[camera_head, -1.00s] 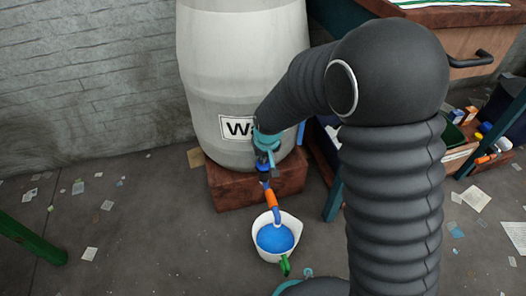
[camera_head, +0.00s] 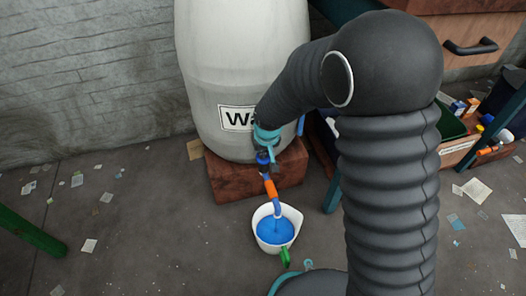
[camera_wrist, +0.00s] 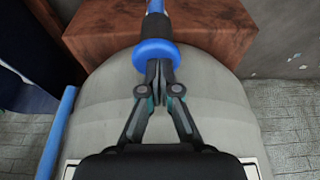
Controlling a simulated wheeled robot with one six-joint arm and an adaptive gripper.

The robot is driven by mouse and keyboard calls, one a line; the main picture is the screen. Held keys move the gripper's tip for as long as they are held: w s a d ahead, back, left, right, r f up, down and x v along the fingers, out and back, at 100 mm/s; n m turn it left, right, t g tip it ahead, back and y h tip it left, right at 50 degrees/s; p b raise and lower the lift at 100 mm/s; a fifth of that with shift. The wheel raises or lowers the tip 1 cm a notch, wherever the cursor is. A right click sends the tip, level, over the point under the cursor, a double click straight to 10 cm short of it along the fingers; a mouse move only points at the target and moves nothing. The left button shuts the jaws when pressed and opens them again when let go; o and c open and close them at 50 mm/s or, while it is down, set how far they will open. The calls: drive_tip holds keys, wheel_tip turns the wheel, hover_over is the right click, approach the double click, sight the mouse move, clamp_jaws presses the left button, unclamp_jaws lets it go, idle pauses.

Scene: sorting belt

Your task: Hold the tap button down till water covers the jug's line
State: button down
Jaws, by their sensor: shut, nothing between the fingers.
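The white jug (camera_head: 260,222) stands on the floor below the tap, with a green handle (camera_head: 285,257) towards me. Blue water (camera_head: 275,231) fills much of it; I cannot make out its line. The tap's blue and orange spout (camera_head: 271,188) points down into the jug, and a pale stream seems to run from its end. My gripper (camera_wrist: 158,72) is shut and empty, its fingertips against or just at the blue round tap part (camera_wrist: 157,52) in the wrist view. Whether that part is pressed in is unclear. In the head view my arm partly hides the tap.
The large pale water barrel (camera_head: 240,60) stands on a brown block (camera_head: 230,182) behind the jug. A green bar (camera_head: 32,232) is at the left. A workbench with a drawer (camera_head: 470,50) and a filled box (camera_head: 460,146) are at the right. Paper scraps litter the floor.

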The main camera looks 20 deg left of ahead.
drive_tip(key=shift+s+f, duration=0.15)
drive_tip(key=shift+f, duration=0.2)
idle(0.4)
drive_tip(key=shift+r, duration=0.1)
wheel_tip(320, 180, up, 5)
drive_tip(key=p, duration=0.3)
drive_tip(key=shift+r, duration=0.1)
drive_tip(key=p+v, duration=0.1)
drive_tip(key=v, duration=0.8)
drive_tip(key=shift+r, duration=0.15)
